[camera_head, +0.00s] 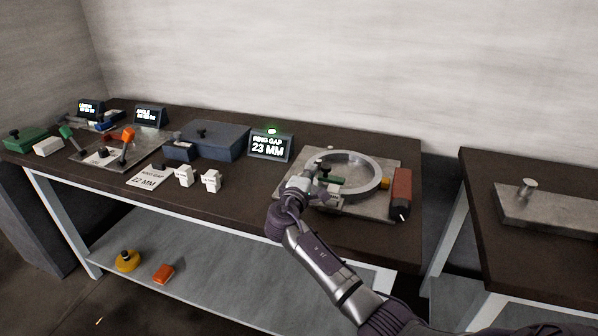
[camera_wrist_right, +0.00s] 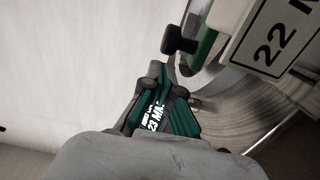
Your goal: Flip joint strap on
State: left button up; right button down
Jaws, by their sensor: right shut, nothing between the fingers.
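A metal ring (camera_head: 371,185) lies on a grey plate (camera_head: 385,207) at the right of the bench. A green piece (camera_head: 333,181), possibly the joint strap, is at the ring's left front. In the right wrist view, a green bar (camera_wrist_right: 204,46) with a black knob (camera_wrist_right: 180,46) shows beside the curved ring wall (camera_wrist_right: 245,103). Whether the strap lies across the joint I cannot tell. My right gripper (camera_head: 318,191) is shut and empty at the ring's near left side; it also shows in the wrist view (camera_wrist_right: 166,84). My left gripper is not in view.
A ring gap display (camera_head: 270,146) reads 23 MM under a green light. A label reading 22 M, partly cut off, sits near the ring (camera_wrist_right: 272,42). A red block (camera_head: 401,188) stands right of the ring. Two white blocks (camera_head: 184,176) are at the bench front.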

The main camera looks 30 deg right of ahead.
jog(key=shift+s+d, duration=0.15)
jog(key=shift+d, duration=0.1)
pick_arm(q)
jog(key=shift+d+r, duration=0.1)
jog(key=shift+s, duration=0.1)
